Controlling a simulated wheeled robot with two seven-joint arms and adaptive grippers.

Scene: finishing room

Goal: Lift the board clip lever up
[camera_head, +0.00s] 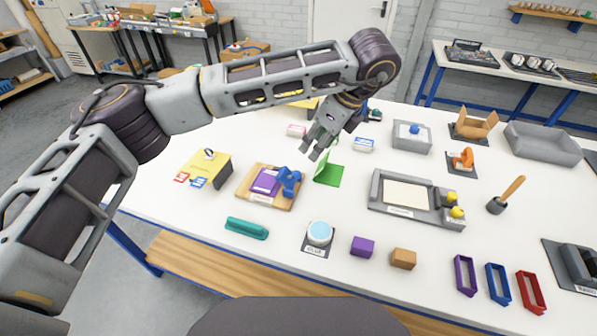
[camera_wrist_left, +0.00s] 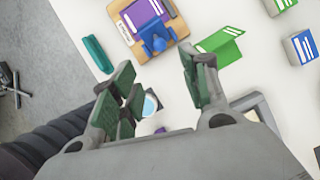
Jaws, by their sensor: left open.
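The wooden clip board (camera_head: 245,194) lies on the white table, left of the middle in the head view, with a purple sheet (camera_head: 265,181) on it. Its blue clip lever (camera_head: 289,179) is at the board's right side. In the left wrist view the blue lever (camera_wrist_left: 155,42) shows near the top, beside the purple sheet (camera_wrist_left: 146,14). My left gripper (camera_head: 315,150) is open and empty above the table, behind and right of the lever in the head view. Its fingers (camera_wrist_left: 158,76) do not touch the lever. My right gripper is out of view.
A green folded card (camera_head: 328,175) stands just right of the lever. Small cubes and a round blue dish (camera_head: 319,232) lie near the front edge.

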